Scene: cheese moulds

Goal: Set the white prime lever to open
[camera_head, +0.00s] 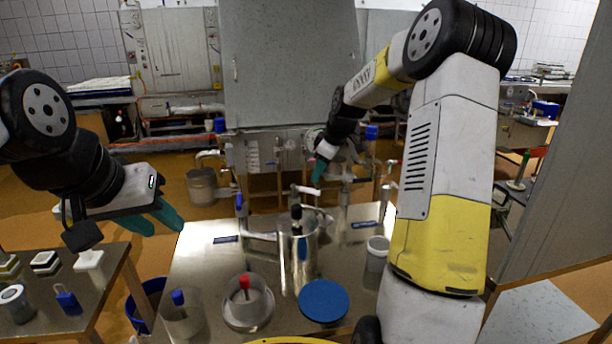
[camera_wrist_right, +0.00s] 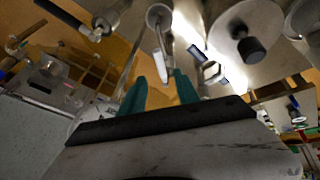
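In the right wrist view a small white lever (camera_wrist_right: 160,67) hangs from a metal stem below a round fitting, just beyond the gap between my fingertips. My right gripper (camera_wrist_right: 160,80) is open, with its two green fingers apart and nothing visibly held. In the head view my right gripper (camera_head: 319,170) is above the pipework at the back of the steel table; its fingers largely overlap there. I cannot clearly single out the white lever in that view. My left gripper (camera_head: 165,218) is at the left, away from the pipework, its green fingers seen side-on.
On the steel table (camera_head: 210,262) stand a tall metal cylinder (camera_head: 300,262) with a black knob, a blue disc (camera_head: 323,300), a round mould with a red knob (camera_head: 245,283) and a grey cup (camera_head: 377,252). A side table (camera_head: 100,290) holds small items. Pipes and valves crowd the back.

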